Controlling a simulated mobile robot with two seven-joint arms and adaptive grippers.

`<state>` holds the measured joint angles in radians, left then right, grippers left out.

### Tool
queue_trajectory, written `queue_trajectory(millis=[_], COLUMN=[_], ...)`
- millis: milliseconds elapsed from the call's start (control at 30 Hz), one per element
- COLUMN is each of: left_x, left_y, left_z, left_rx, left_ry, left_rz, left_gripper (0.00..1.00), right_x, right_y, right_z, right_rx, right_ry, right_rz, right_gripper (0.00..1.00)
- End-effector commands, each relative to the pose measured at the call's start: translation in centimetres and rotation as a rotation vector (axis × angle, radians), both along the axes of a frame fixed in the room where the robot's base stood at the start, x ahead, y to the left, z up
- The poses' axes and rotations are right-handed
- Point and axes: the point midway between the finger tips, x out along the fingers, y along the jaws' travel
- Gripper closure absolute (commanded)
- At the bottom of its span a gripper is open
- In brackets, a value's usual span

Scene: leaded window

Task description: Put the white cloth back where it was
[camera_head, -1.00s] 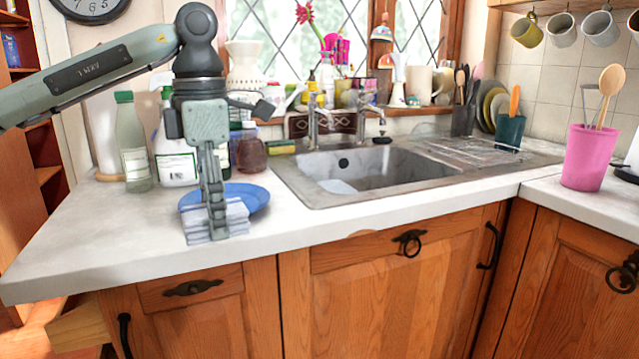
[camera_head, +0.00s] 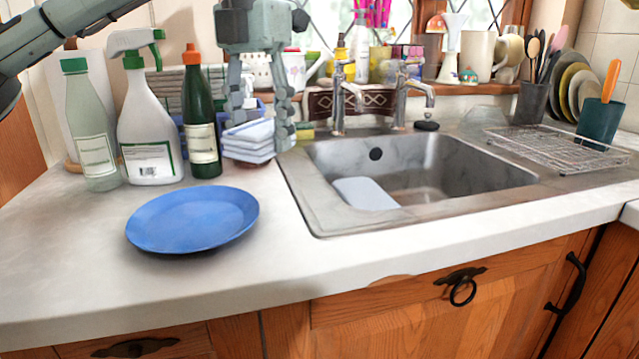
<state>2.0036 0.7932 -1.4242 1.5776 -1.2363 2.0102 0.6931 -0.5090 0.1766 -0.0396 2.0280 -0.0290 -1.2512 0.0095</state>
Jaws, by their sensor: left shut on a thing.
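The white cloth (camera_head: 248,142) is a folded stack with pale blue shading, at the back of the counter by the sink's left rear corner. My left gripper (camera_head: 263,125) is above it with its fingers pointing down, shut on the cloth. I cannot tell whether the cloth touches the counter or hangs just above it. The blue plate (camera_head: 193,220) lies bare on the counter, in front and to the left of the cloth. My right gripper is not in view.
A clear bottle (camera_head: 91,130), a white spray bottle (camera_head: 148,130) and a dark green bottle (camera_head: 201,120) stand left of the cloth. The sink (camera_head: 420,170) with its taps (camera_head: 341,95) is to the right. A sponge (camera_head: 305,131) lies beside the gripper. The front counter is clear.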

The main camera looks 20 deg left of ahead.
Motion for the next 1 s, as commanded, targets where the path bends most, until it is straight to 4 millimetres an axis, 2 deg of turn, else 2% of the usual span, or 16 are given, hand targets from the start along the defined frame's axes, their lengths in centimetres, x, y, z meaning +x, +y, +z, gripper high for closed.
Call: queue_trajectory(millis=[33,167,400,567,833,1000], left_x=[0.9,3.1,5.9,6.4,6.3,6.3], left_y=[-1.1,-3.1,-5.6,-5.9,-5.8,-5.9], left_z=[-1.2,-3.0,-4.8,-5.5,-9.0,-9.2], left_rx=[0.0,-0.002,0.0,0.0,-0.001,-0.001], left_ry=[0.005,0.005,0.002,0.0,0.0,-0.001], left_rz=[-0.004,-0.004,-0.002,-0.001,0.0,0.0], left_gripper=[0.71,0.71,0.71,0.71,0.71,0.71], right_x=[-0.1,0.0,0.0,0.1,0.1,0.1], right_y=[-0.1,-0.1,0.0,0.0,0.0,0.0], right_z=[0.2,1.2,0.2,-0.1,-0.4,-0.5], right_rx=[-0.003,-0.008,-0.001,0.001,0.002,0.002], right_ry=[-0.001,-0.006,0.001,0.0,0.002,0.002], right_rz=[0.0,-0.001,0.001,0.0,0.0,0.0], right_gripper=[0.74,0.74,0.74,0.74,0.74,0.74])
